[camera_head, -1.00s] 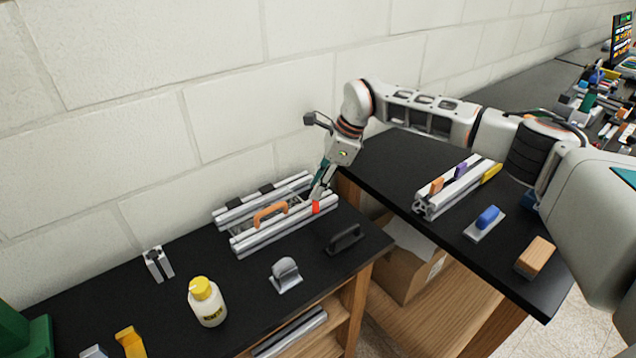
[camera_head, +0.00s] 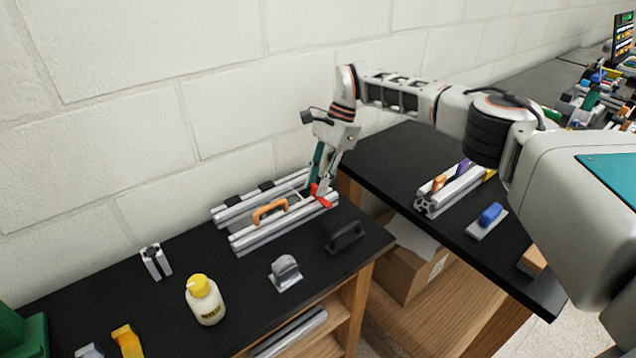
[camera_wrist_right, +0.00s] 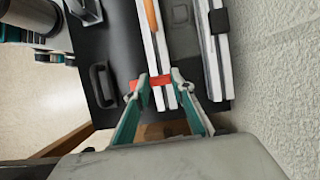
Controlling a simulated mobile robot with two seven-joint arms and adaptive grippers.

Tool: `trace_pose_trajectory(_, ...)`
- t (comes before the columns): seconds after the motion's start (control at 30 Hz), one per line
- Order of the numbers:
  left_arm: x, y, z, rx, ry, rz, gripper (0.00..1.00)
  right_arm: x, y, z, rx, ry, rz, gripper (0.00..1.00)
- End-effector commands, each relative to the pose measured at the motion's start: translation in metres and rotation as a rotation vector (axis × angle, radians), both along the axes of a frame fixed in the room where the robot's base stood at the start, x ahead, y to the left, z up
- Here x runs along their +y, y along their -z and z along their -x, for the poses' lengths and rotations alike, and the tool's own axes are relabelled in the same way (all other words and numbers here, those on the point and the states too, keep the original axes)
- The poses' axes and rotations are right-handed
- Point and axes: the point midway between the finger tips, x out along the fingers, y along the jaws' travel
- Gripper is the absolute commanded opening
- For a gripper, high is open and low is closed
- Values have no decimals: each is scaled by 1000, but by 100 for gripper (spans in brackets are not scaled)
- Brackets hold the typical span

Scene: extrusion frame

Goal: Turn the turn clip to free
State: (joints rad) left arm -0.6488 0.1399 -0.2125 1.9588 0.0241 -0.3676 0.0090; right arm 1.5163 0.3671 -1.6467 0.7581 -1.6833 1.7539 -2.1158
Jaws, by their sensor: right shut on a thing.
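The red turn clip (camera_head: 325,201) sits near the right end of the front rail of the aluminium extrusion frame (camera_head: 262,241). My right gripper (camera_head: 320,187) reaches down from above and is shut on the clip. In the right wrist view the red clip (camera_wrist_right: 158,81) shows between the two teal fingers and lies across the rail. The fingers hide part of it. An orange handle (camera_head: 270,210) is on the frame left of the clip. My left gripper is not in view.
A black handle (camera_head: 345,237), a grey metal part (camera_head: 285,274) and a yellow-capped bottle (camera_head: 206,300) stand in front of the frame. A brick wall (camera_head: 230,90) rises behind. A second bench (camera_head: 400,160) at right holds another extrusion with coloured pieces.

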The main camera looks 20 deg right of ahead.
Motion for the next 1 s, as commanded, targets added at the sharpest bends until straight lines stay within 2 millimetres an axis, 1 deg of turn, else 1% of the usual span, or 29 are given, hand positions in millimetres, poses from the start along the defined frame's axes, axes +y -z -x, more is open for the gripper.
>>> trace_pose_trajectory(0.47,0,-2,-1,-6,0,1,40,0,1,0,0,-14,2,2)
trace_pose_trajectory(0.5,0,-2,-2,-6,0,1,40,0,1,0,0,-14,2,31)
trace_pose_trajectory(0.53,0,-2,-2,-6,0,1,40,0,1,0,0,-14,2,39)
trace_pose_trajectory(0.57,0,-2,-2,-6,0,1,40,0,1,0,0,-14,2,40)
trace_pose_trajectory(0.87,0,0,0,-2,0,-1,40,0,0,0,0,-13,1,40)
trace_pose_trajectory(1.0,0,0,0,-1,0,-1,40,-3,-7,-1,-2,-13,2,40)
